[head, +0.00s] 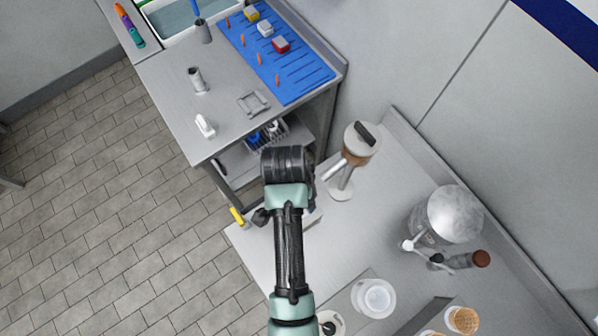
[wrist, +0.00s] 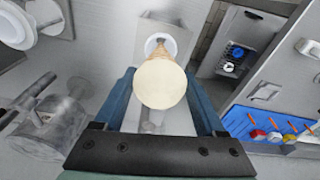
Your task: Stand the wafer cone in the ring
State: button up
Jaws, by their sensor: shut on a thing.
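In the wrist view, my gripper (wrist: 161,78) is shut on the wafer cone (wrist: 159,62), with a blue finger on each side. The cone's pale round top (wrist: 162,90) faces the camera and its tan wafer side tapers away toward the ring. The white ring (wrist: 151,44) is on a light grey plate (wrist: 145,18) just beyond the cone. The cone's tip overlaps the ring in the picture; whether it is inside or above it I cannot tell. In the head view my arm hides the gripper, the held cone and the ring.
In the head view, a dispenser with a brown body (head: 355,150) stands right of my arm. A steel pot (head: 452,216), a white tub (head: 373,298) and more wafer cones (head: 463,319) are farther right and nearer. A blue mat (head: 275,55) lies on the back-left counter.

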jog(key=shift+f+b, duration=1.65)
jog(key=shift+f, duration=1.2)
jog(key=o, duration=0.8)
jog(key=shift+r, duration=0.1)
jog(key=r, duration=0.7)
jog(key=s+a+r, duration=0.1)
jog(key=r, duration=0.3)
jog(key=shift+r, duration=0.2)
jog(key=shift+a+r+p, duration=0.1)
jog(key=shift+r+p, duration=0.55)
jog(key=shift+r, duration=0.1)
